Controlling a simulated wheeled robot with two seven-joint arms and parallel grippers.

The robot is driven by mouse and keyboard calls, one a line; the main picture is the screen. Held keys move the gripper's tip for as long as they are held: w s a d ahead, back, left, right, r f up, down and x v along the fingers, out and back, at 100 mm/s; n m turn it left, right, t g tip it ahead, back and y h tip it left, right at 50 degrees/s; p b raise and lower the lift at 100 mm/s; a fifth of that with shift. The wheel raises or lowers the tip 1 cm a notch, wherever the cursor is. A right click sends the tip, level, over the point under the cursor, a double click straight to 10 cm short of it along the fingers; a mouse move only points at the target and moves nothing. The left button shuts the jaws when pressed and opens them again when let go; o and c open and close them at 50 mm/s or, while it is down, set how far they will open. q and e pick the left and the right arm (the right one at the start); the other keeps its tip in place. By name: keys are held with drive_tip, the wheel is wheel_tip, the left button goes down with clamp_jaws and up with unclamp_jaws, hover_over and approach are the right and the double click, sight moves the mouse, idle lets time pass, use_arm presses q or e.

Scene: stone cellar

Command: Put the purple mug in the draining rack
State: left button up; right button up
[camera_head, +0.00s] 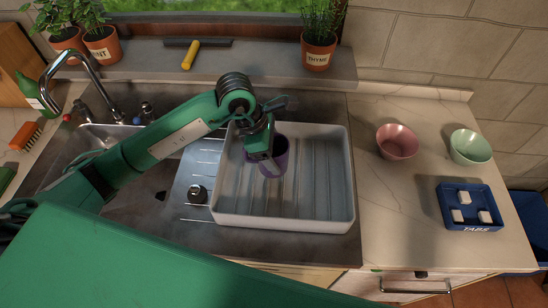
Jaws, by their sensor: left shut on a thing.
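The purple mug (274,160) is over the left part of the draining rack in the head view. The draining rack (325,211) is a pale, ribbed tray with raised walls, set on the drainer beside the sink. My left gripper (263,158) is shut on the mug, which looks upright. I cannot tell whether the mug's base touches the rack floor. The gripper hides part of the mug. My right gripper is not in view.
The sink (110,130) and faucet (78,75) are at the left. A pink bowl (397,142), a green bowl (470,147) and a blue tray with white tabs (470,225) stand on the right counter. The rack's right half is empty. Potted plants line the back ledge.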

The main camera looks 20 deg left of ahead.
use_arm(q)
drive_tip(key=shift+f, duration=0.55)
wheel_tip(320, 180, down, 3)
drive_tip(key=shift+f+p, duration=0.1)
drive_tip(key=shift+p, duration=0.45)
drive_tip(key=shift+f, duration=0.3)
drive_tip(key=o, duration=1.2)
drive_tip(key=shift+c, duration=0.2)
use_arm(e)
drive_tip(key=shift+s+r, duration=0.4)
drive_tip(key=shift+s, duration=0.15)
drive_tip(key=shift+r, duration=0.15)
